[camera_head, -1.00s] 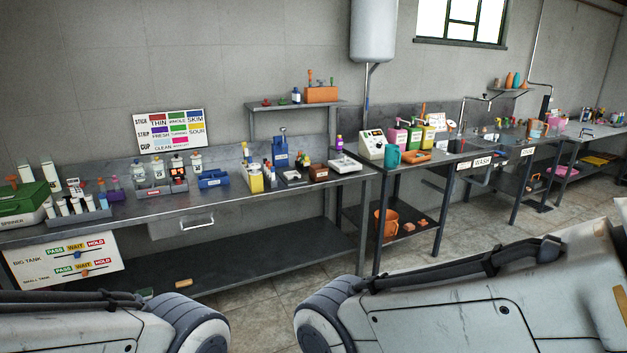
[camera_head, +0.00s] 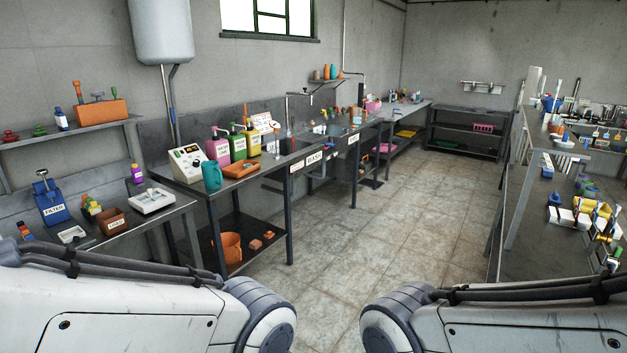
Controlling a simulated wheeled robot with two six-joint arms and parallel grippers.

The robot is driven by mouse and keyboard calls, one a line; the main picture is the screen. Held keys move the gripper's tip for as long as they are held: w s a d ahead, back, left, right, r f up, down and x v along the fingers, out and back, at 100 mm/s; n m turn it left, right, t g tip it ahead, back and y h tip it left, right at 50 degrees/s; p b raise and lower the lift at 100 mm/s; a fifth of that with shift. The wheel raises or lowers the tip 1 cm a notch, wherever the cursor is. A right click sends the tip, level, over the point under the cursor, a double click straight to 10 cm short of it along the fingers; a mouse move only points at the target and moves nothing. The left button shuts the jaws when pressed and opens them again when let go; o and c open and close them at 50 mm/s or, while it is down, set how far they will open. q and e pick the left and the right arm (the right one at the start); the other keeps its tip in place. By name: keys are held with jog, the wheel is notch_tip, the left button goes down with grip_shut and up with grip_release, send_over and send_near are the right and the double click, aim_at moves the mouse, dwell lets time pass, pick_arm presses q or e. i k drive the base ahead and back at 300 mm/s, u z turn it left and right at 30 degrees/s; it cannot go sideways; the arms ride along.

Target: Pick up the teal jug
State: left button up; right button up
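The teal jug (camera_head: 211,176) stands upright on the metal table (camera_head: 262,183) left of centre. It is in front of the white panel box with dials and beside the orange tray. Parts of my two arms show at the bottom left and bottom right, well short of the jug. Neither of my grippers is in view.
Close around the jug are the white panel box (camera_head: 187,163), a pink pump bottle (camera_head: 219,149) and an orange tray (camera_head: 241,170). An orange bucket (camera_head: 229,250) sits on the shelf below. The tiled floor (camera_head: 400,210) is clear between the left tables and the right bench (camera_head: 540,250).

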aim_at(212, 172)
jog(key=z, duration=0.3)
jog(key=i, duration=1.55)
jog(key=u, duration=0.25)
jog(key=i, duration=1.1)
jog(key=u, duration=1.25)
jog(key=i, duration=0.85)
jog(key=u, duration=0.7)
